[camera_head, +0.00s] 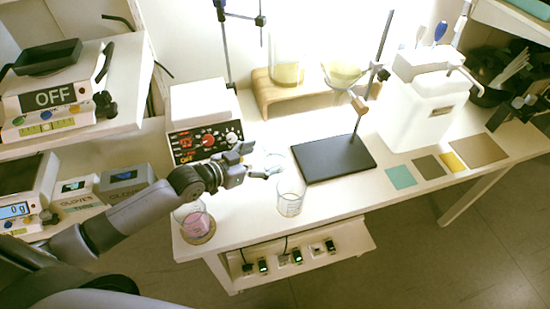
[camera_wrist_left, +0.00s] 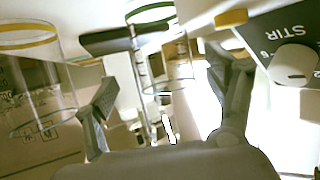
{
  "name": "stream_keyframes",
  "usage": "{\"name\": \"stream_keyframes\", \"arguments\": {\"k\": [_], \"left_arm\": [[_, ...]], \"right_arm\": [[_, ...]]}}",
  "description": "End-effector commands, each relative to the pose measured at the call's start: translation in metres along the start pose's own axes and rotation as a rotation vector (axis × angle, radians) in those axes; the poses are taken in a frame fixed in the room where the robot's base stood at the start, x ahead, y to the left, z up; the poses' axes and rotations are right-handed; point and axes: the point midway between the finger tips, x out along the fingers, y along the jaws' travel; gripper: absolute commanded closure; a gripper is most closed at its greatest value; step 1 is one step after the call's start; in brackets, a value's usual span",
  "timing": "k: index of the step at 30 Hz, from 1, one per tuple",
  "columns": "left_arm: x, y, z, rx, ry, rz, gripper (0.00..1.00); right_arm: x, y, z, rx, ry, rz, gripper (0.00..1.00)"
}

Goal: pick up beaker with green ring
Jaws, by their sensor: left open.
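My left gripper (camera_head: 264,160) is open over the table, beside the hot plate; it also shows in the left wrist view (camera_wrist_left: 160,70). A clear beaker with a green ring (camera_wrist_left: 150,13) shows at the top middle of the wrist view, ahead of the gap between the spread fingers, and nothing is gripped. A clear beaker (camera_head: 275,158) stands just beyond the fingertips in the head view, partly hidden; its ring colour is too faint to tell there. Another clear beaker (camera_head: 290,197) stands nearer the front edge. A beaker with a yellow ring (camera_wrist_left: 28,40) is at left in the wrist view.
A hot plate stirrer (camera_head: 205,138) stands behind my left arm. A black stand base (camera_head: 334,158) is right of the beakers. A beaker with pink liquid (camera_head: 197,224) sits on a cork mat at the front left corner. A white jug (camera_head: 425,105) stands further right.

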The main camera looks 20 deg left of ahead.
Motion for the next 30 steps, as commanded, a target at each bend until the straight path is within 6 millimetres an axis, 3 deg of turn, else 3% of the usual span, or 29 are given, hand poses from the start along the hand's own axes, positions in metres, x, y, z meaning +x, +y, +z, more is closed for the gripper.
{"name": "stream_keyframes", "arguments": {"k": [13,22,30], "left_arm": [[0.056,-0.004,0.000,0.001,0.000,-0.001,0.22],[0.061,-0.004,0.001,0.002,-0.001,0.000,0.22],[0.061,-0.004,0.001,0.002,-0.001,0.000,0.40]], "right_arm": [[-0.002,0.002,0.001,0.001,0.000,0.002,0.60],[-0.002,0.002,0.001,0.001,0.000,0.002,0.60],[-0.002,0.002,0.001,0.001,0.000,0.002,0.60]]}}
